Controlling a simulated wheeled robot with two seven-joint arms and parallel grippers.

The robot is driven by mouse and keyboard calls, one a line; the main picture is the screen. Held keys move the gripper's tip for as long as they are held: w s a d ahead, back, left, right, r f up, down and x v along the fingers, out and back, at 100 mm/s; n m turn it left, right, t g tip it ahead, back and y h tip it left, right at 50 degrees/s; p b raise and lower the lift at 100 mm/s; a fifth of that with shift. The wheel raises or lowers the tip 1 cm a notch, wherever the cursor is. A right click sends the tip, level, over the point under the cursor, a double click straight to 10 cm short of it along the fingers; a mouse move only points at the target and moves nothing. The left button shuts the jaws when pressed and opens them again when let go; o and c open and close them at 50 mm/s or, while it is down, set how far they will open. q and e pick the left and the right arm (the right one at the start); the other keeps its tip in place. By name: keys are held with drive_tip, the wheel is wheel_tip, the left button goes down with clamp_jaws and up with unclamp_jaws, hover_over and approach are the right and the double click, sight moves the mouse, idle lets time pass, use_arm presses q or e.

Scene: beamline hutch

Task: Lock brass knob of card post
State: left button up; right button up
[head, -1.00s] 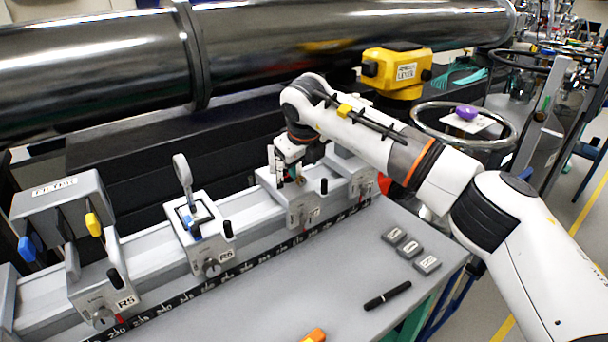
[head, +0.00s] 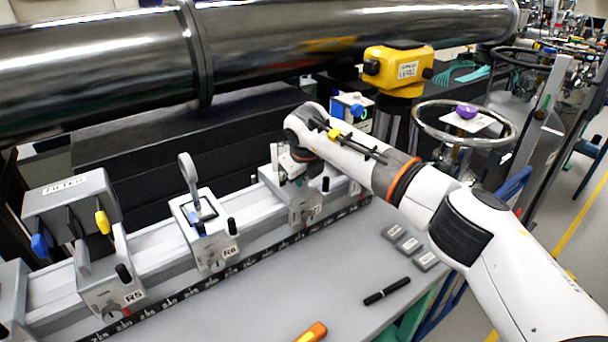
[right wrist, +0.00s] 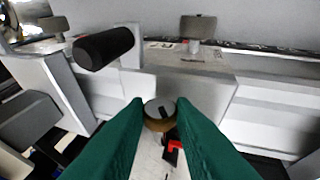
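In the right wrist view, a round knob (right wrist: 159,108) with a grey face, a dark mark and a brass-coloured rim sits between the green fingertips of my right gripper (right wrist: 160,114). Both fingertips lie flush against its sides, and the gripper looks shut on it. A small red and black part (right wrist: 172,150) shows just below the knob. In the head view, my right arm reaches over the third carrier (head: 303,208) on the rail. My wrist hides much of that carrier's top, and the fingers cannot be made out there. My left gripper is not in view.
A black cylindrical handle (right wrist: 104,47) stands close to the fingers. Carriers R6 (head: 208,240) and R5 (head: 112,290) stand further left on the rail. Grey blocks (head: 408,246), a black pen (head: 387,291) and an orange object (head: 312,332) lie on the bench. A large dark pipe (head: 330,45) runs behind.

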clamp_jaws()
drive_tip(key=shift+w+d+r+g+y, duration=0.15)
drive_tip(key=shift+g+y, duration=0.25)
drive_tip(key=shift+y, duration=0.2)
drive_tip(key=shift+w+d+m+g+y, duration=0.2)
drive_tip(key=shift+m+g+y, duration=0.3)
drive_tip(key=shift+g+y, duration=0.5)
drive_tip(key=shift+d+g+y, duration=0.1)
drive_tip(key=shift+g+y, duration=0.2)
drive_tip(key=shift+y, duration=0.7)
drive_tip(key=o, duration=0.9)
unclamp_jaws()
drive_tip(key=shift+d, duration=0.1)
